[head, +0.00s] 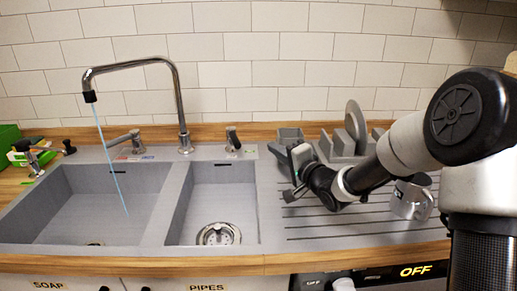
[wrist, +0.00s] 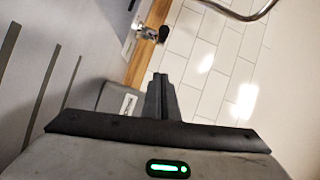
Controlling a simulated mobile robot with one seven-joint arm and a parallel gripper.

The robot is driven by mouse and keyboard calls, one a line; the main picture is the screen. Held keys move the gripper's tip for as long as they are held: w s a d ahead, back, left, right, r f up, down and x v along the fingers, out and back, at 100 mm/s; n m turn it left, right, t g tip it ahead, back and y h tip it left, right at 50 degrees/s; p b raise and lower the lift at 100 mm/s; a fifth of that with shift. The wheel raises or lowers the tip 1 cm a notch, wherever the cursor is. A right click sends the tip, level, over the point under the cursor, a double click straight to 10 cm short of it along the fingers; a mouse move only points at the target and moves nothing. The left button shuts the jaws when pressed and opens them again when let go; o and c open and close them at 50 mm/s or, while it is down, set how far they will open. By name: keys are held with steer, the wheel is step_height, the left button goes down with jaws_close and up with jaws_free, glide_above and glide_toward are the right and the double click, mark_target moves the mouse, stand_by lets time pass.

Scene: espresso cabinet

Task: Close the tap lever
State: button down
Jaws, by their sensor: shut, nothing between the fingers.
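The chrome tap (head: 178,95) stands behind the two sinks, and a thin pale-blue stream (head: 112,165) runs from its spout into the left sink. The tap lever (head: 122,138) is a chrome handle left of the tap's base, angled to the left, beside a small red and blue mark. My gripper (head: 289,194) is over the draining board, right of the right sink and well apart from the lever. In the wrist view, my gripper's fingers (wrist: 160,80) are shut and empty. A curved piece of chrome pipe also shows there at the top right (wrist: 255,12).
A short black-topped knob (head: 232,138) stands behind the right sink. A grey dish rack (head: 345,145) is behind my gripper, and a metal jug (head: 411,199) stands on the draining board to its right.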

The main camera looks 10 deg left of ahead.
mark_target(234, 137)
steer(key=b+x, duration=0.1)
steer(key=x, duration=0.8)
steer(key=shift+a+b, duration=0.1)
steer(key=shift+b, duration=0.2)
steer(key=shift+s+a+f+b, duration=0.15)
steer(key=shift+s+a+b, duration=0.05)
steer(key=shift+a, duration=0.45)
steer(key=shift+s+a+f+b, duration=0.15)
steer(key=shift+s+a+b, duration=0.05)
steer(key=shift+a, duration=0.4)
steer(key=shift+s+a+f+b, duration=0.1)
steer(key=shift+s+a+b, duration=0.1)
steer(key=shift+a, duration=0.45)
